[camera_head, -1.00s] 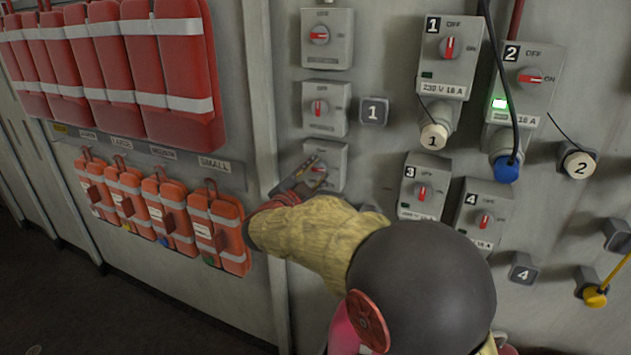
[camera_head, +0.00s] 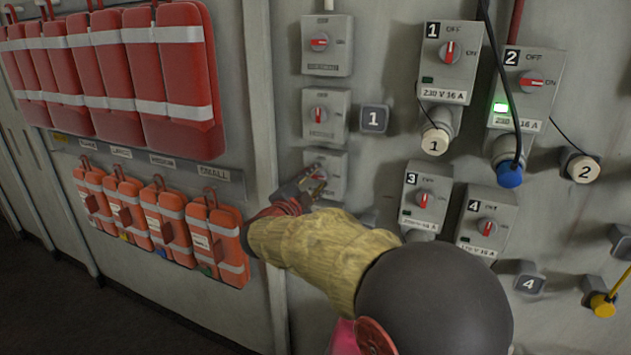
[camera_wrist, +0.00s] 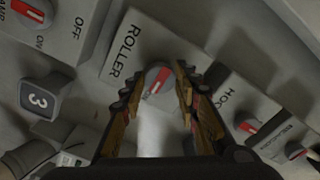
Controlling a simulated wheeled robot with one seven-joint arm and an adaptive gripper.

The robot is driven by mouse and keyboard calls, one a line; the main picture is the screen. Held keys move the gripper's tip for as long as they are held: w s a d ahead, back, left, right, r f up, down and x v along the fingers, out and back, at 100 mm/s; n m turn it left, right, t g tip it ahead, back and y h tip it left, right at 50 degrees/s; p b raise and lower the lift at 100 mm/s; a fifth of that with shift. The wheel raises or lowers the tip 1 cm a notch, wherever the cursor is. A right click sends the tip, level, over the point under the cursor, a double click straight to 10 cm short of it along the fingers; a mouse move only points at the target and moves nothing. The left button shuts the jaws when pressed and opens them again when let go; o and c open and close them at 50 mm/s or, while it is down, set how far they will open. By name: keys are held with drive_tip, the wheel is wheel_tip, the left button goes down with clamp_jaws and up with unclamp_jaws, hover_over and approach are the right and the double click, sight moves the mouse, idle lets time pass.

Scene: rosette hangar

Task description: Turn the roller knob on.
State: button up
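The roller switch box (camera_wrist: 138,50), labelled ROLLER, fills the middle of the wrist view. Its round grey knob (camera_wrist: 158,82) has a red bar that lies at a slant in that view. My gripper (camera_wrist: 158,86) is open, with one fingertip on each side of the knob. The right fingertip is very close to the knob; I cannot tell whether it touches. A gap shows at the left fingertip. In the head view the box (camera_head: 338,178) is the lowest visible in the left column, and my gripper (camera_head: 316,187) partly covers it and its knob.
Two similar switch boxes (camera_head: 327,45) (camera_head: 325,116) stand above it in the column. Numbered socket boxes (camera_head: 449,60) with hanging cables are to the right. Red packs (camera_head: 172,70) and orange packs (camera_head: 217,240) hang at left. A grey "3" tag (camera_wrist: 42,100) is near my gripper.

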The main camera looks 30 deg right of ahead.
drive_tip(key=o, duration=0.5)
drive_tip(key=shift+c, duration=0.2)
drive_tip(key=v, duration=1.2)
drive_tip(key=shift+f, duration=0.1)
